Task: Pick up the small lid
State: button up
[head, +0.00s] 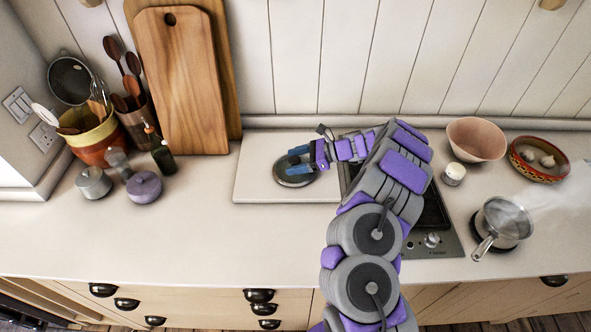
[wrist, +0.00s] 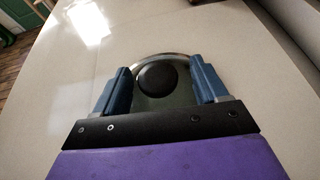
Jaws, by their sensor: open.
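The small lid (head: 293,177) is a round glass-like lid with a metal rim, lying on the white board on the counter. In the wrist view the lid (wrist: 178,97) shows its dark round knob (wrist: 157,79) between the two fingers. My gripper (head: 299,160) is over the lid, with blue fingers apart. In the wrist view my gripper (wrist: 164,78) is open, one finger on each side of the knob. I cannot tell whether the fingers touch the lid. Part of the lid is hidden by my gripper.
The white board (head: 250,185) lies beside the cooktop (head: 430,243), which my arm partly covers. A saucepan (head: 503,222) steams at the right near a pink bowl (head: 476,139). Cutting boards (head: 182,80) lean on the wall. The counter front left is clear.

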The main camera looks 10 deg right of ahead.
jog(key=shift+x, duration=1.15)
jog(key=shift+s, duration=0.1)
jog(key=shift+c, duration=0.3)
